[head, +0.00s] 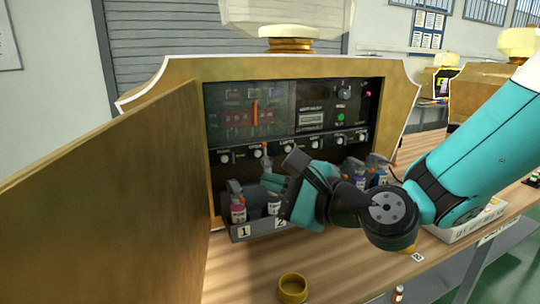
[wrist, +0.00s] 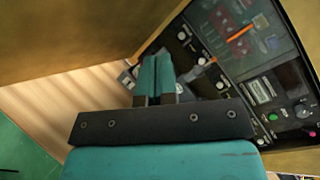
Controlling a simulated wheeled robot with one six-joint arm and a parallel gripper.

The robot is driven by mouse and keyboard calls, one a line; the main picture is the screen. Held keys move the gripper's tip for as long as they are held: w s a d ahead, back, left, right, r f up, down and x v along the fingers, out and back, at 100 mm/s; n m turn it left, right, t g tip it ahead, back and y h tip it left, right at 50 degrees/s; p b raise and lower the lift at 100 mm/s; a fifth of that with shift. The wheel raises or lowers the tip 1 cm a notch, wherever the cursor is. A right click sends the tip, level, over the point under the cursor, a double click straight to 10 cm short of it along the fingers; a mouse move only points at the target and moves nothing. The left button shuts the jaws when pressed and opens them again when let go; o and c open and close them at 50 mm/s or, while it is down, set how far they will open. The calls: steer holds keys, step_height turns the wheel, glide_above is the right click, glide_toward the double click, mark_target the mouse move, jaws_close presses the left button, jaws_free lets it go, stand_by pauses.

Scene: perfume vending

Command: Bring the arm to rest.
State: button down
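My arm (head: 490,150) reaches in from the right in the head view, bent at a dark wrist joint. My gripper (head: 272,182) is in front of the open perfume machine (head: 160,85), above the numbered bottle holder (head: 262,229). In the wrist view my gripper's teal fingers (wrist: 156,72) lie side by side with only a thin dark line between them. They look shut, and I see nothing held. The fingers point toward the machine's lower interior, whose middle is hidden behind my arm in the head view.
The open gold door (head: 105,200) stands to the left of my gripper. The dark control panel (head: 290,110) with knobs is behind it. A gold cap (head: 292,288) stands on the wooden table (head: 350,268). A white box (head: 470,222) and a small bottle (head: 398,294) are to the right.

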steer(key=s+d+f+n+g+h, duration=0.2)
steer(key=s+d+n+g+h, duration=0.25)
steer(key=s+d+n, duration=0.45)
steer(key=s+d+f+n+g+h, duration=0.35)
steer(key=s+n+g, duration=0.25)
steer(key=s+n, duration=0.55)
step_height(320, 180, up, 16)
steer(key=d+n+h+p, duration=0.1)
steer(key=n+p, duration=0.1)
steer(key=p, duration=1.2)
steer(key=shift+w+d+f+p, duration=0.2)
steer(key=shift+w+f+p, duration=0.1)
steer(key=shift+p, duration=0.1)
